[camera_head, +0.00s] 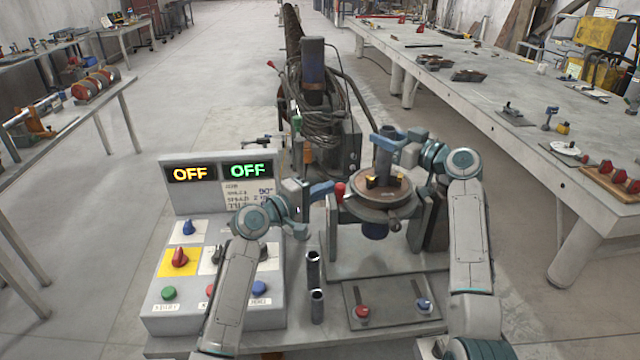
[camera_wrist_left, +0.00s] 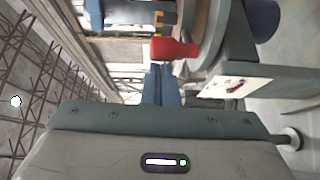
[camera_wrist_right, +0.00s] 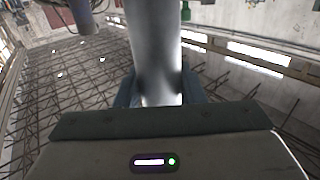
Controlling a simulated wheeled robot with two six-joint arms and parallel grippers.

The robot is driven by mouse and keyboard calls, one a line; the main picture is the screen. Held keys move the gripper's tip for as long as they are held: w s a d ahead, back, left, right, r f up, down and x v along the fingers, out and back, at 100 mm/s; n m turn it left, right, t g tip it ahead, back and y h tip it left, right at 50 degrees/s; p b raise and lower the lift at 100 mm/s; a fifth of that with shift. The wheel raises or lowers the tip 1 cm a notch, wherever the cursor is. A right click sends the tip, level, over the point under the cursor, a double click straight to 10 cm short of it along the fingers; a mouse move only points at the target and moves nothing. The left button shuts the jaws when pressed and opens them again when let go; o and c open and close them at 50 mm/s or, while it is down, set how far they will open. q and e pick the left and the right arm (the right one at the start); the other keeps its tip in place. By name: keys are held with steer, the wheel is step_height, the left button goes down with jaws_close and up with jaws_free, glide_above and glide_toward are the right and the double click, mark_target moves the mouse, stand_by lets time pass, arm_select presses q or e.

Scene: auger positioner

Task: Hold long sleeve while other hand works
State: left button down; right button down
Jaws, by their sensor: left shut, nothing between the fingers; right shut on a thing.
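My right gripper (camera_head: 398,146) is shut on the long sleeve (camera_wrist_right: 153,40), a grey cylinder that runs up out of the right wrist view between the fingers. In the head view the long sleeve (camera_head: 391,134) stands roughly upright over the round positioner table (camera_head: 398,204); whether it touches the table is not clear. My left gripper (camera_head: 324,189) is shut and empty at the positioner's left side. Its fingertips are close to a red knob (camera_head: 339,191); the knob also shows just beyond the fingers in the left wrist view (camera_wrist_left: 173,48). I cannot tell whether they touch.
A control box (camera_head: 212,285) with two OFF displays stands at left. Two short metal sleeves (camera_head: 314,272) stand on the bench beside it. A plate with a red and a blue knob (camera_head: 393,307) lies in front. A dark machine column with cables (camera_head: 318,100) rises behind.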

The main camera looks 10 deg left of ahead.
arm_select(q)
steer(key=s+d, duration=0.3)
steer(key=shift+s+d, duration=0.15)
steer(key=shift+s, duration=0.15)
steer(key=shift+w, duration=0.1)
stand_by(1.0)
steer(key=s+a, duration=0.5)
steer(key=a, duration=0.5)
steer(key=shift+a, duration=0.3)
steer(key=shift+r, duration=0.1)
stand_by(4.9)
